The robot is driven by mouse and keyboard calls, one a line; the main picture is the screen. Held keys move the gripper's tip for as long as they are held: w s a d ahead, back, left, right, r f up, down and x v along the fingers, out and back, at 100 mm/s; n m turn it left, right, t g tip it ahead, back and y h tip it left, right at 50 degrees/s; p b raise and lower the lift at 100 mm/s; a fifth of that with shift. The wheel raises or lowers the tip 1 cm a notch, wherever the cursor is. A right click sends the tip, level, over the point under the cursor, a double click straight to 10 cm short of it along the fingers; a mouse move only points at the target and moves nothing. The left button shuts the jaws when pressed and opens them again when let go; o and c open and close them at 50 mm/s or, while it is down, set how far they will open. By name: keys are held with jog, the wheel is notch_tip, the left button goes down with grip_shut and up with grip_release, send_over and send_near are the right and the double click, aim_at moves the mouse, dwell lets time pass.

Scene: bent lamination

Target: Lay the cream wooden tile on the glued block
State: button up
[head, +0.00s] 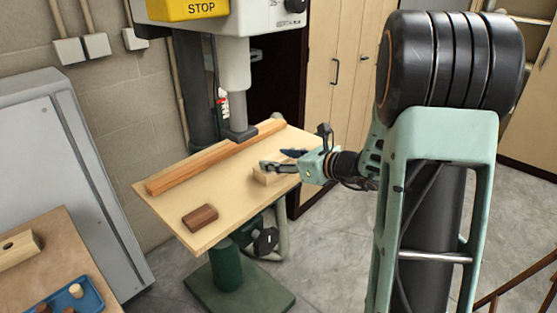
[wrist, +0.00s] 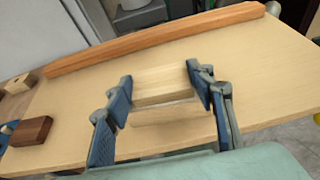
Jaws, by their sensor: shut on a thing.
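My gripper (head: 285,159) is over the wooden table of the drill press. In the wrist view its blue-padded fingers (wrist: 161,90) are shut on the sides of the cream wooden tile (wrist: 162,78), which looks level. Just below the tile a pale wooden block face (wrist: 165,115) shows; it looks like the block on the table. In the head view a pale block (head: 268,176) sits under the fingers, which partly hide it. I cannot tell whether tile and block touch. Glue is not visible.
A dark brown block (head: 200,217) lies near the table's front-left edge. A long orange-brown wooden bar (head: 215,158) runs along the back. The drill press head (head: 236,65) hangs above the table. A bench with a blue tray (head: 88,298) stands at the left.

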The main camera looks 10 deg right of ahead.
jog(key=o, duration=1.1)
jog(key=shift+o, duration=0.5)
jog(key=o, duration=0.4)
jog(key=shift+r, duration=0.1)
jog(key=shift+r+p, duration=2.05)
jog(key=shift+r, duration=0.9)
